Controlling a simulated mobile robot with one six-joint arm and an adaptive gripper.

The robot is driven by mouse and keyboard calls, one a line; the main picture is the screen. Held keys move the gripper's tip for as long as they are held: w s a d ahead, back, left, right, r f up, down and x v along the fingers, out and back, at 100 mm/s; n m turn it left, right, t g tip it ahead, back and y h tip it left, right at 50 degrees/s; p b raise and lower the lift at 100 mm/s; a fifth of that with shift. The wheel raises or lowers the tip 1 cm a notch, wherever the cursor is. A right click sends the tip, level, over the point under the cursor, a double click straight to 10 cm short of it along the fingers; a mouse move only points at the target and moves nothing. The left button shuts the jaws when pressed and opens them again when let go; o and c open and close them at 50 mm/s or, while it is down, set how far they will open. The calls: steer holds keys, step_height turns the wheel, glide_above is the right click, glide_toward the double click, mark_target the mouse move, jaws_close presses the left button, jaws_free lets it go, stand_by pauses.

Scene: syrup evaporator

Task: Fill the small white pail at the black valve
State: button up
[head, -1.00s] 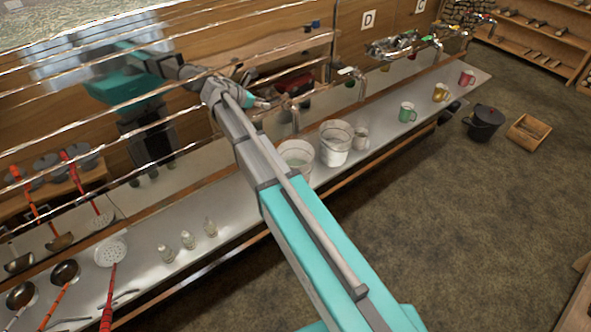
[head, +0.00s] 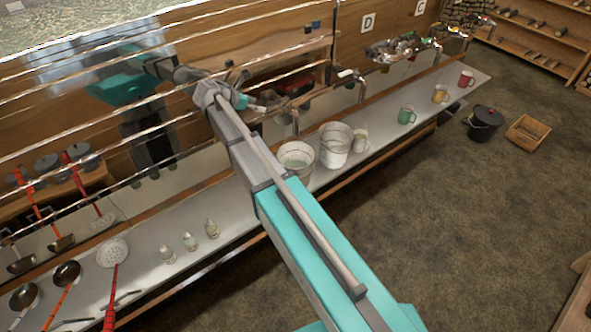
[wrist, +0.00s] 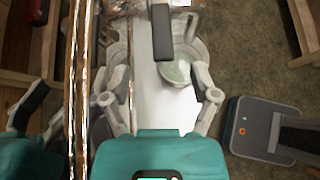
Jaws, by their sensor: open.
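A small white pail (head: 297,158) stands on the long counter, just right of my arm. It also shows in the wrist view (wrist: 178,74), with a pale surface inside it. A metal tap spout (head: 294,124) rises behind it. In the wrist view a dark valve handle (wrist: 162,32) lies ahead, between the lines of my fingers, and partly covers the pail. My gripper (wrist: 160,103) is open and empty, its fingers wide apart and short of the handle. In the head view my gripper (head: 250,104) is partly hidden by my wrist.
A larger white pail (head: 335,148) and a pale mug (head: 360,141) stand right of the small pail. Green (head: 407,115), yellow and red mugs follow. Shiny horizontal rails (head: 200,62) run beside my arm.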

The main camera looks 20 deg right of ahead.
steer(key=p+v, duration=0.3)
steer(key=v, duration=0.3)
steer(key=shift+a, duration=0.15)
stand_by(1.6)
steer(key=s+d+f+m+g+y+b, duration=0.1)
steer(key=s+f+m+y+b, duration=0.4)
steer(key=s+f+m, duration=0.5)
steer(key=s+d+f+m+g+y+b, duration=0.2)
steer(key=s+d+f+m+y+b, duration=0.2)
steer(key=s+f+m+b, duration=0.6)
steer(key=s+f+m+y, duration=0.1)
steer(key=s+f, duration=0.2)
steer(key=s, duration=0.5)
steer(key=shift+d+y, duration=0.35)
steer(key=shift+y, duration=0.05)
steer(key=shift+f, duration=0.1)
